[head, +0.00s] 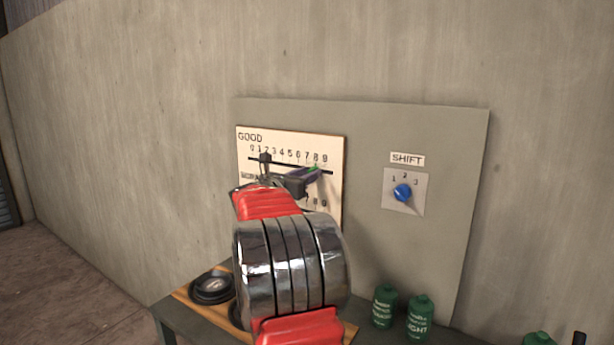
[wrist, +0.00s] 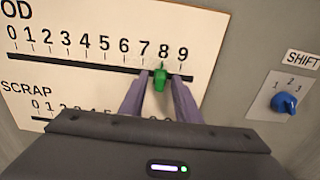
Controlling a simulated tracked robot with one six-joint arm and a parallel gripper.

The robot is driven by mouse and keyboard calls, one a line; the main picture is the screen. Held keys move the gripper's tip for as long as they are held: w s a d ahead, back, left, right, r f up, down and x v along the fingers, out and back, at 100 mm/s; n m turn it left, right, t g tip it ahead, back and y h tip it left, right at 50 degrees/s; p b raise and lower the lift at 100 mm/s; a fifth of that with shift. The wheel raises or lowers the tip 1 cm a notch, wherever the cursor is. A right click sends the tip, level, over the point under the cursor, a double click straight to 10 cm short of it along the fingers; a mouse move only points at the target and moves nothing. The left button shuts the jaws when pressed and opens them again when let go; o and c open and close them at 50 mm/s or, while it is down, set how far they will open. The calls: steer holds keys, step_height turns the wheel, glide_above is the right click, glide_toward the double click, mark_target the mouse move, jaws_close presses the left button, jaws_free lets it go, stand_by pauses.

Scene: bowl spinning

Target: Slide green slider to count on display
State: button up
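The green slider (head: 313,169) sits on the upper slot of the white board (head: 328,148), in the row marked GOOD. In the wrist view the green slider (wrist: 160,80) is under the 8 of the 0 to 9 scale. My gripper (wrist: 160,82) has its two purple fingers on either side of the slider, with small gaps showing, so it looks open around it. In the head view my gripper (head: 314,176) is at the board's right part, and my arm hides much of the lower SCRAP row. I see no count display in either view.
A blue knob (head: 402,192) on a SHIFT plate marked 1, 2, 3 is to the right on the grey panel (head: 365,130). Green bottles (head: 384,306) and dark round dishes (head: 211,287) stand on the table below. The wall fills the background.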

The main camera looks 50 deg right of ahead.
jaws_close()
stand_by(0.6)
